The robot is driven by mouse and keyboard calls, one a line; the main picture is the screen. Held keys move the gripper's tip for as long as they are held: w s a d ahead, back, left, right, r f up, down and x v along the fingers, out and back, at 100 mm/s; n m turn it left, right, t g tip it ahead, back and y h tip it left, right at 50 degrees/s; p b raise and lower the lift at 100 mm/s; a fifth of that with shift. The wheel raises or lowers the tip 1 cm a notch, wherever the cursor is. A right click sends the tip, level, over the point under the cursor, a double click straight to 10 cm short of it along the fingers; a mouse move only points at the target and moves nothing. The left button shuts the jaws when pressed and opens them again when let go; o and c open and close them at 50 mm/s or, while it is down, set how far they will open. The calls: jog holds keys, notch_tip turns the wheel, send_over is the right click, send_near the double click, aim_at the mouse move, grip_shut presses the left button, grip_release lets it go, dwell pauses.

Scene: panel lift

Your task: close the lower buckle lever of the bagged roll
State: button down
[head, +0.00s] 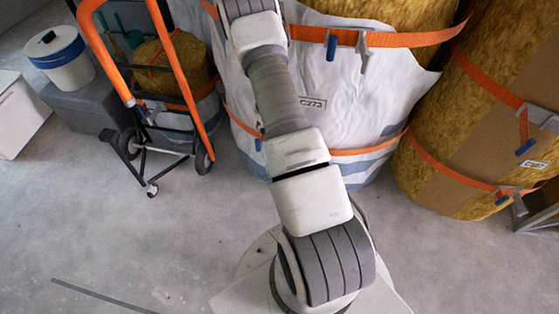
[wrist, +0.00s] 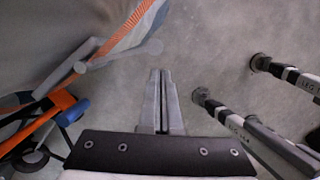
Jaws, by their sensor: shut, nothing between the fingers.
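The bagged roll (head: 345,85) stands behind my arm in the head view, in a white bag with blue stripes and orange straps. A lower strap (head: 365,152) rings it; a small blue piece (head: 258,145) shows at that strap, left of my arm. In the wrist view the bag (wrist: 50,40) fills the upper left with an orange strap (wrist: 140,28). A grey buckle part (wrist: 110,57) juts from it, and a blue piece (wrist: 74,112) shows below; I cannot tell whether they join. My gripper (wrist: 160,75) is shut and empty, just below and right of the grey part's end.
An orange hand truck (head: 165,60) stands left of the roll. Unbagged strapped rolls (head: 480,130) stand at the right. An upper blue lever (head: 331,48) hangs on the bag's upper strap. In the wrist view, striped legs (wrist: 235,125) stand at the right; bare floor lies between.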

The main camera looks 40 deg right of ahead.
jog(key=shift+s+d, duration=0.15)
jog(key=shift+d, duration=0.6)
dwell(0.3)
